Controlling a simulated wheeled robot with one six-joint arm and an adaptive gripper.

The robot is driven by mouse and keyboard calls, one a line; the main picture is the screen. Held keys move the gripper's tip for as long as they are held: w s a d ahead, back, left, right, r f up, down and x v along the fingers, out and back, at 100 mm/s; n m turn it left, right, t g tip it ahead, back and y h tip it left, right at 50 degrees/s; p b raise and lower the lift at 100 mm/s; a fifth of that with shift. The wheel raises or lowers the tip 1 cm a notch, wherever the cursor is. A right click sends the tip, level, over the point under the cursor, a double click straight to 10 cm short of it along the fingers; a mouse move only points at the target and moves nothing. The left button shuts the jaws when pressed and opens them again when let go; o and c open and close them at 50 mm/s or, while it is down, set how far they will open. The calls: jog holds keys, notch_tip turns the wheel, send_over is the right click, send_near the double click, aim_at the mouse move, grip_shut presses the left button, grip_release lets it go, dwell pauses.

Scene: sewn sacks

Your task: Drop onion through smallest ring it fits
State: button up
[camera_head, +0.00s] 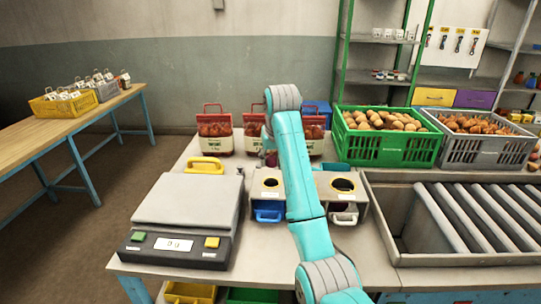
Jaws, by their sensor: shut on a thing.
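A grey sizing stand (330,205) with round rings in its top is at the middle of the table. A smaller ring (270,182) shows at left and a larger ring (343,185) at right; my arm hides the part between. A blue bin (268,212) sits under the left ring and a pale grey bin (345,215) under the right one. My gripper (268,142) is mostly hidden behind my teal arm, at the back edge of the stand. It is shut on a dark red-purple onion (269,158), of which only a sliver shows.
A scale (187,208) stands at left with a yellow-handled item (205,165) behind it. Several net bags (215,133) stand at the back. A green crate of potatoes (385,150), a grey crate (484,152) and a roller conveyor (470,220) fill the right.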

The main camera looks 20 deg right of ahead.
notch_tip(320, 180, down, 6)
dwell(0.7)
jog(key=o, duration=1.1)
notch_tip(320, 180, up, 10)
jog(key=shift+f, duration=0.1)
dwell(0.4)
